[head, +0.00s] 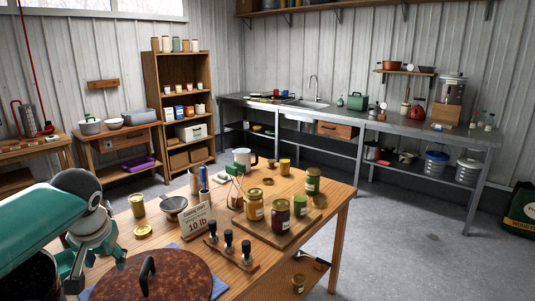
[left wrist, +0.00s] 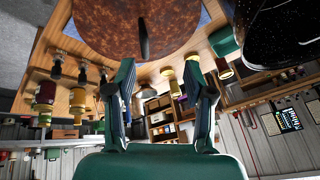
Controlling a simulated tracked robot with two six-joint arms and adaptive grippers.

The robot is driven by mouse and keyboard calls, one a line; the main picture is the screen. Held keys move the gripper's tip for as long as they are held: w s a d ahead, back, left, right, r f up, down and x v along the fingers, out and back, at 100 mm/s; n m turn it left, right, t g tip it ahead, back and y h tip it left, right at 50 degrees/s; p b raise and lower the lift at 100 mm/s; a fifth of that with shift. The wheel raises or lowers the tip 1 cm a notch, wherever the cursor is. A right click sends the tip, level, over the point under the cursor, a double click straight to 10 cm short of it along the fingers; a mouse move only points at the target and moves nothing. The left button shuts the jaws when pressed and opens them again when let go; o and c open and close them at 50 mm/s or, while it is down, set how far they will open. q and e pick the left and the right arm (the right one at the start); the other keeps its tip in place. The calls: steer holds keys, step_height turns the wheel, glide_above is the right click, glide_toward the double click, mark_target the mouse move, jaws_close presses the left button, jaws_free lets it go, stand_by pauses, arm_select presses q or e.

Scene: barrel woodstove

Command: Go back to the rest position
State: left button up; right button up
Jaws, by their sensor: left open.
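My left arm comes in from the left in the head view. Its gripper (head: 75,272) is at the lower left, beside the wooden table's near left part and left of the brown speckled lid (head: 152,279). In the left wrist view the two fingers of the gripper (left wrist: 163,95) stand apart with nothing between them. The same lid (left wrist: 135,22) with its dark handle lies beyond the fingertips in that view, and I see no contact. My right gripper is in neither view.
A dark speckled pot (head: 28,276) is at the lower left, partly behind my arm.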

arm_select(q)
steer(key=s+d+f+m+g+h, duration=0.15)
steer(key=d+f, duration=0.25)
steer(key=f, duration=0.6)
steer(key=s+d+f+h+b, duration=0.1)
steer(key=d+f+h, duration=0.1)
steer(key=d+f, duration=0.5)
steer(key=s+d+f+m+g+h, duration=0.1)
steer(key=d+f, duration=0.1)
steer(key=f, duration=1)
steer(key=s+d+f+n, duration=0.1)
steer(key=s+d+f, duration=0.1)
steer(key=s+f, duration=0.4)
steer(key=s+d+f+n+g+h, duration=0.1)
steer(key=s+d+f, duration=0.2)
steer(key=s+f, duration=0.3)
steer(key=s+d+f+n+h, duration=0.1)
steer(key=s+d+f, duration=0.1)
steer(key=s+f, duration=0.4)
steer(key=s, duration=0.3)
steer(key=shift+d+b, duration=0.4)
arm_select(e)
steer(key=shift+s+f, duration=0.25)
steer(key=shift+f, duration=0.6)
